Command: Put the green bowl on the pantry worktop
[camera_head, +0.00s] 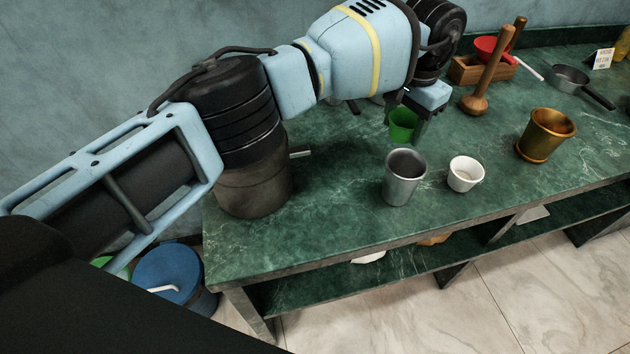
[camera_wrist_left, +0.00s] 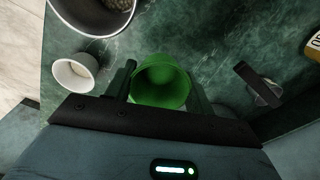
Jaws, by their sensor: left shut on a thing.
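The green bowl (camera_head: 402,123) is at the back middle of the green marbled worktop (camera_head: 330,222), partly hidden behind my left gripper (camera_head: 418,122). In the left wrist view the bowl (camera_wrist_left: 160,84) sits between the two dark fingers of my left gripper (camera_wrist_left: 161,88), its round mouth facing the camera. The gripper is shut on it. I cannot tell whether the bowl's base touches the worktop. My right gripper is not in view.
A grey metal cup (camera_head: 404,180) and a white cup (camera_head: 465,175) stand in front of the bowl. A brass mortar (camera_head: 546,137), a wooden pestle (camera_head: 478,101) and a grey pan (camera_head: 568,78) are to the right. A large dark pot (camera_head: 252,188) stands at the left end.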

